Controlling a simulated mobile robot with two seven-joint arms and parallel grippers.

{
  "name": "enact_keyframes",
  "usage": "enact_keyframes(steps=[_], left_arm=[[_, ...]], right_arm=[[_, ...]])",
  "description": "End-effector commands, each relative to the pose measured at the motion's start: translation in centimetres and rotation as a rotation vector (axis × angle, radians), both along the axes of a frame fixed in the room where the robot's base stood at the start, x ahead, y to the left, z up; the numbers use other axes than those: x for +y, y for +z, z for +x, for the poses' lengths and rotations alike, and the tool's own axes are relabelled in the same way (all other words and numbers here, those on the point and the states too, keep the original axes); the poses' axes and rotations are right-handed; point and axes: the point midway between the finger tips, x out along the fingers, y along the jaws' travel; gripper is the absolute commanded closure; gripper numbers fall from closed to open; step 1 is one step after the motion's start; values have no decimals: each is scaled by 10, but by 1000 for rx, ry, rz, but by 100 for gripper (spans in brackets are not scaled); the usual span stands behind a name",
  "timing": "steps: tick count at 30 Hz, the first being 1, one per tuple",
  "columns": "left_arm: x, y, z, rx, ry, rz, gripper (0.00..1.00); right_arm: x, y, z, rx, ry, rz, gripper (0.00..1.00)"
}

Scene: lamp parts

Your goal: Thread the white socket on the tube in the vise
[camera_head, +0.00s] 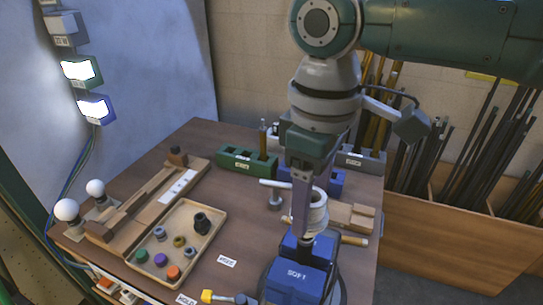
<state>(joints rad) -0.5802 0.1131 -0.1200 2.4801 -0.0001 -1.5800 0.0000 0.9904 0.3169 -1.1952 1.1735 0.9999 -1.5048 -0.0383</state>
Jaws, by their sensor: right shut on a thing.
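My right gripper (306,232) comes down from the upper right and points straight down just above the vise. The vise (298,272) has blue jaws marked "SOFT" and stands at the table's front edge. The socket is over or at the back of the jaws. The tube in the vise is hidden behind the gripper and the jaws, so I cannot tell whether the socket touches it. My left gripper is not in view.
A wooden tray (203,255) with several small coloured parts lies left of the vise. A green block (238,163) stands behind. A wooden fixture (118,224) and two white bulbs (67,209) are at left. A wooden block (352,217) is close right of the gripper.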

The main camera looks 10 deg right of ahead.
Motion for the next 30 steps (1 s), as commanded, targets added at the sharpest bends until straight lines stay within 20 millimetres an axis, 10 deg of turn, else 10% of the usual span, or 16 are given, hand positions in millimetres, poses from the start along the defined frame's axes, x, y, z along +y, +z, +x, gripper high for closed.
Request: enact_keyframes(steps=[30], left_arm=[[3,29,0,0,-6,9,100]], right_arm=[[-3,-4,-3,5,-345,-10,100]])
